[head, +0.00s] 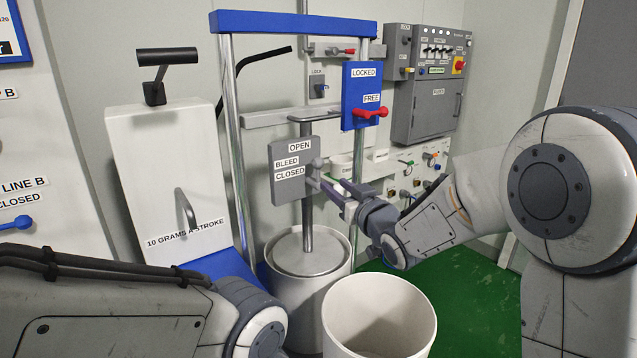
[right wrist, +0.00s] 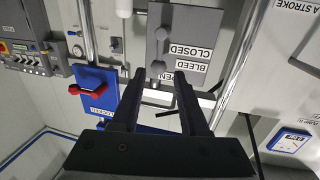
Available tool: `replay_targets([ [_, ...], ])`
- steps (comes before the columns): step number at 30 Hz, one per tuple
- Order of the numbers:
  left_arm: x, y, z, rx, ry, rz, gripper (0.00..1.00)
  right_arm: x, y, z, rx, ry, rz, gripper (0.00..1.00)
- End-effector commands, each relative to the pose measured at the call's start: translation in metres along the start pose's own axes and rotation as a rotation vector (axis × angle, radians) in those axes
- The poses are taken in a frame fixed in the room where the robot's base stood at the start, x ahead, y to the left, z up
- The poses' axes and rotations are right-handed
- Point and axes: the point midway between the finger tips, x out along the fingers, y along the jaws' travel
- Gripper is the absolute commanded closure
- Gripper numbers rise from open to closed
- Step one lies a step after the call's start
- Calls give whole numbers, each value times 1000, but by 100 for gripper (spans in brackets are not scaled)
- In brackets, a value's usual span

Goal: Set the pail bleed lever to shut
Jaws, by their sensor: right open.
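The grey bleed plate (head: 289,172) hangs on the pail's post, with labels reading OPEN at the top, BLEED in the middle and CLOSED below. Its grey lever (head: 317,162) shows at the plate's right edge, near the BLEED level; its exact setting is hard to tell. My right gripper (head: 328,187) is open just right of the plate, its fingers toward the lever. The pail (head: 308,285) stands below. My left gripper is out of view.
A blue plate marked LOCKED and FREE (head: 361,85) with a red lever (head: 370,113) is close above my right gripper. An open white bin (head: 379,320) stands below. A blue frame (head: 290,24) with steel posts surrounds the pail. Green floor (head: 460,305) lies right.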

Motion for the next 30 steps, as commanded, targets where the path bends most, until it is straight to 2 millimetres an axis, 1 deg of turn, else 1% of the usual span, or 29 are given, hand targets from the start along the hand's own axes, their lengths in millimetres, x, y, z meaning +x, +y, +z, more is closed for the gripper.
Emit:
replay_targets([
  [5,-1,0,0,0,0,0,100,16,2,-4,0,26,-6,56],
  [15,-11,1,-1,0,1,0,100,78,0,-5,0,22,-6,56],
  [18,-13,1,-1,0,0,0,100,91,1,-6,-1,23,-6,56],
  [21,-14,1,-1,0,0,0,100,100,1,-5,-1,22,-5,56],
  [24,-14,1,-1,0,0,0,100,104,1,-5,-1,23,-5,56],
  [30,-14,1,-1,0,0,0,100,106,1,-5,0,23,-5,56],
])
